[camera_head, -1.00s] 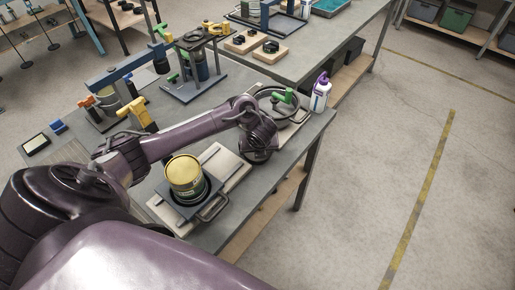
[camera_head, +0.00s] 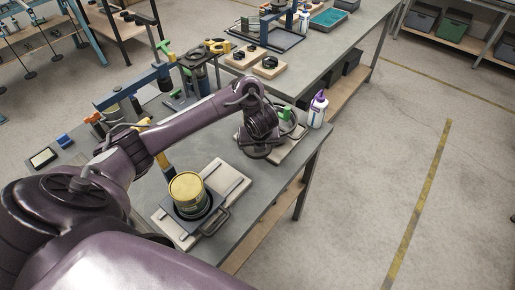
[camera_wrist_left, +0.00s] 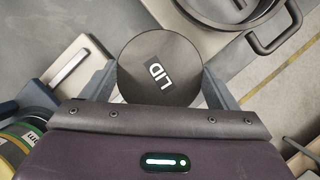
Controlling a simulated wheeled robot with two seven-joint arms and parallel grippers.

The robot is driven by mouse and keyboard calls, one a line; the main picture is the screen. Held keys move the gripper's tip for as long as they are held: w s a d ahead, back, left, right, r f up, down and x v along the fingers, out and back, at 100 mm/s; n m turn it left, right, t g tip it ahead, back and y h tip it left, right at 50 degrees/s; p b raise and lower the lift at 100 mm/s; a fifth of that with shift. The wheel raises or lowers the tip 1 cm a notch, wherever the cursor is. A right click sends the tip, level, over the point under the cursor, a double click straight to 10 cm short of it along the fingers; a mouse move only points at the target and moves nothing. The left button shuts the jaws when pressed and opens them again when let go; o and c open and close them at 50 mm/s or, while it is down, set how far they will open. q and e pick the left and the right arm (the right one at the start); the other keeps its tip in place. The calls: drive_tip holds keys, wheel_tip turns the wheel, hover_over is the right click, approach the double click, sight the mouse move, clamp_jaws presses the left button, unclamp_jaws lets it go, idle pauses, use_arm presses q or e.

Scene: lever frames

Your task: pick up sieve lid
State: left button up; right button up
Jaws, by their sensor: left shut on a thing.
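The sieve lid (camera_wrist_left: 160,68) is a dark round disc with a white "LID" label, seen in the left wrist view. My left gripper (camera_wrist_left: 162,82) has one finger on each side of it and is shut on it. In the head view my left gripper (camera_head: 257,150) is over the right part of the near table, beside a pale board. The wrist hides most of the lid there, and I cannot tell how far it is above the surface. My right gripper is not in view.
A dark round vessel with a loop handle (camera_wrist_left: 272,30) is close by at the upper right of the wrist view. A yellow-topped can (camera_head: 187,192) stands on a board. A white bottle with a purple cap (camera_head: 318,108) stands near the table's right edge.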

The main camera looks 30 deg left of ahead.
use_arm(q)
wheel_tip(320, 180, up, 7)
drive_tip(key=p, duration=0.4)
drive_tip(key=shift+f, duration=0.15)
drive_tip(key=shift+r+p, duration=0.3)
drive_tip(key=shift+r, duration=0.05)
drive_tip(key=shift+w+r, duration=0.1)
drive_tip(key=shift+r, duration=0.7)
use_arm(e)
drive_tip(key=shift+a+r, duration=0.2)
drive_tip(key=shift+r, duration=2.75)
use_arm(q)
drive_tip(key=shift+d, duration=0.1)
